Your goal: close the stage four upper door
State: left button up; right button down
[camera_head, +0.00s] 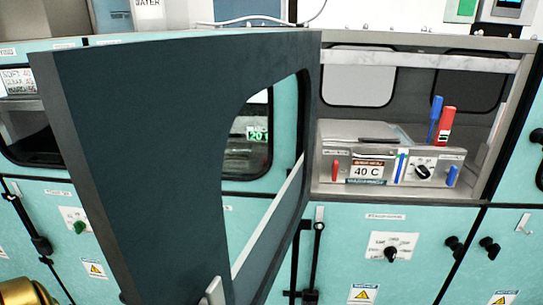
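The upper door (160,130), a dark grey panel with a rounded window opening, stands wide open. It swings out toward me from the left side of its compartment and covers much of the left and middle of the view. A light grey piece (213,291), perhaps its handle or latch, shows at its lower edge. The open compartment (405,85) is to its right, with a grey unit (364,152) inside bearing a "40 C" label. Neither gripper shows. A gold rounded part at the bottom left corner may be my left arm.
Teal cabinet fronts with black knobs and latches run below and to the left. A lower panel (370,245) with a knob (390,254) is under the open compartment. A blue handle (436,115) and a red handle (445,126) stand up inside the compartment.

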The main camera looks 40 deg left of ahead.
aim_at(141, 129)
jog(key=k+j, duration=0.1)
jog(key=j, duration=0.35)
jog(key=k+j, duration=0.15)
jog(key=j, duration=0.25)
jog(key=k+j, duration=0.1)
jog(key=j, duration=0.35)
